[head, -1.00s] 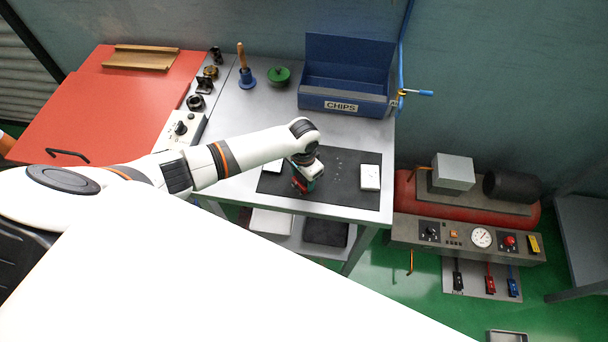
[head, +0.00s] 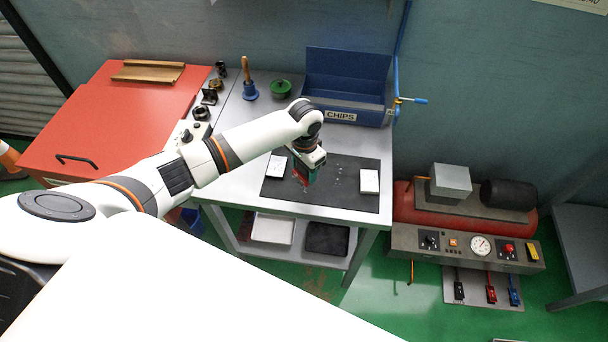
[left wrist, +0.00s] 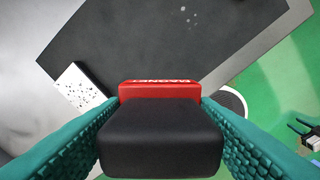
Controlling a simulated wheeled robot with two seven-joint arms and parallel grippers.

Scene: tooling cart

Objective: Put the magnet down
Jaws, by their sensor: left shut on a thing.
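My left gripper (head: 306,176) is shut on the magnet (left wrist: 160,135), a block with a black body and a red part with white lettering. In the left wrist view the magnet sits between the two teal fingers. In the head view the gripper hangs over the dark mat (head: 340,196) on the cart, and the magnet is mostly hidden by the gripper and too small to make out. I cannot tell how high the magnet is above the mat. My right gripper is not in view.
White blocks lie on the mat's left (head: 277,166) and right (head: 369,181); small bright specks lie between. A blue CHIPS bin (head: 342,100) stands behind. The mat's right half has clear room.

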